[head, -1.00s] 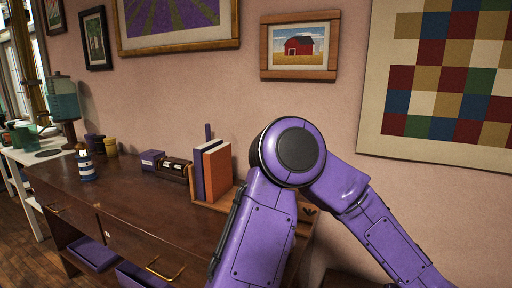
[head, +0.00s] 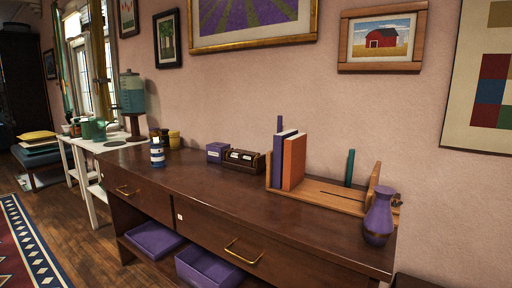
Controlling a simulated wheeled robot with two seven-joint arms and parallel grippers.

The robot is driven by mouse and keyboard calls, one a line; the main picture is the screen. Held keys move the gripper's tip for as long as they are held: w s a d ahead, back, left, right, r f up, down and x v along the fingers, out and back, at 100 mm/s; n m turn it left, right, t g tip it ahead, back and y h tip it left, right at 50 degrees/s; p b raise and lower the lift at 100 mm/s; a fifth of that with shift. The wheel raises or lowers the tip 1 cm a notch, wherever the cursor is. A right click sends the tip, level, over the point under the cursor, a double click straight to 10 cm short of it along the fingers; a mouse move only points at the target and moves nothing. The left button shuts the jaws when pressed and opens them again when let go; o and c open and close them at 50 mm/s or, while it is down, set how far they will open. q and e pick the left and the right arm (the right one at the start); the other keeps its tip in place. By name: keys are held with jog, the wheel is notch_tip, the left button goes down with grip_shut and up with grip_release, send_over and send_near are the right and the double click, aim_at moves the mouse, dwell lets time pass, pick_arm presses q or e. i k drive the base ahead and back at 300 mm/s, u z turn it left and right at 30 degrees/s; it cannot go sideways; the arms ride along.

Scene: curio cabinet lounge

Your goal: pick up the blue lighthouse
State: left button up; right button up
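The blue lighthouse (head: 157,153), a small upright piece with blue and white bands, stands on the left part of the brown sideboard (head: 215,190), close to its left end. Neither of my grippers is in view.
Dark and yellow jars (head: 174,139) stand just behind the lighthouse. A purple box (head: 217,152), a dark brown holder (head: 243,161), a wooden book rack (head: 335,196) with books and a purple vase (head: 379,218) stand further right. The sideboard's front middle is clear. A white table (head: 88,145) adjoins at left.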

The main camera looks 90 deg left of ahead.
aim_at(158, 159)
jog(key=z, duration=0.7)
jog(key=i, duration=0.45)
jog(key=u, duration=4.45)
